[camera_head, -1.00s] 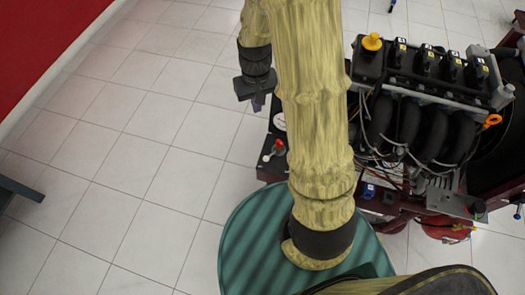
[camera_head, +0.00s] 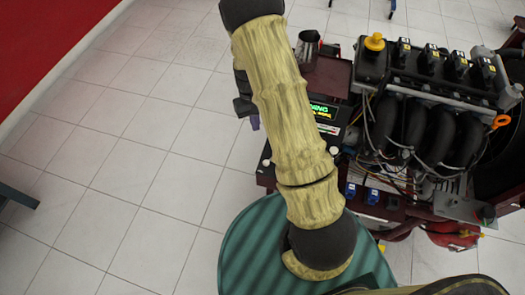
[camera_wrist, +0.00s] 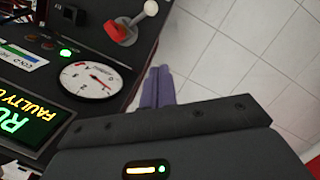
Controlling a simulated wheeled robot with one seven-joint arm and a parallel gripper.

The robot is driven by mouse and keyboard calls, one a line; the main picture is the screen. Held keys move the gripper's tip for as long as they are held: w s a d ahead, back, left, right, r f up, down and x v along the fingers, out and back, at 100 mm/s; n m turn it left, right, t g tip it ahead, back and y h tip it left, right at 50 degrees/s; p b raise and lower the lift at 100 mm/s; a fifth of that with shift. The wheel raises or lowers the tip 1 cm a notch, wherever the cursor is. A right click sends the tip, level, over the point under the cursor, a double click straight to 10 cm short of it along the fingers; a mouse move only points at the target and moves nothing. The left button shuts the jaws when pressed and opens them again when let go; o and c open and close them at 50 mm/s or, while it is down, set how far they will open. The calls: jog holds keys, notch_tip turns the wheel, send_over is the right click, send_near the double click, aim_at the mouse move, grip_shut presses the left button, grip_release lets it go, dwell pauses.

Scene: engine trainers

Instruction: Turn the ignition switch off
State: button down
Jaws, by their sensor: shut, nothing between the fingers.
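The control panel (camera_wrist: 120,45) of the engine trainer fills the upper left of the wrist view. It carries a red-based lever (camera_wrist: 118,33) with a silver arm and ball tip, and a small black switch (camera_wrist: 70,14). I cannot tell for sure which of these is the ignition switch. A green lamp (camera_wrist: 67,52) is lit. My gripper (camera_wrist: 160,72) has its purple fingers together, empty, just right of the panel edge and below the lever in the picture. In the head view my gripper (camera_head: 255,122) is left of the panel, mostly hidden by my arm.
A round gauge (camera_wrist: 91,79) and a lit display (camera_wrist: 25,122) sit on the panel. The engine (camera_head: 430,100) stands to the right. A metal jug (camera_head: 307,48) stands behind the panel. Tiled floor (camera_head: 130,180) on the left is clear.

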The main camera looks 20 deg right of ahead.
jog(key=shift+s+d+f+p, duration=0.15)
jog(key=shift+s+f, duration=0.85)
jog(key=shift+f, duration=0.5)
jog(key=shift+s+a+f+p, duration=0.1)
jog(key=shift+s+f+p, duration=0.1)
jog(key=shift+s+f, duration=1.05)
jog(key=shift+s+d+f+p, duration=0.15)
jog(key=shift+s+f, duration=0.65)
jog(key=shift+f, duration=0.9)
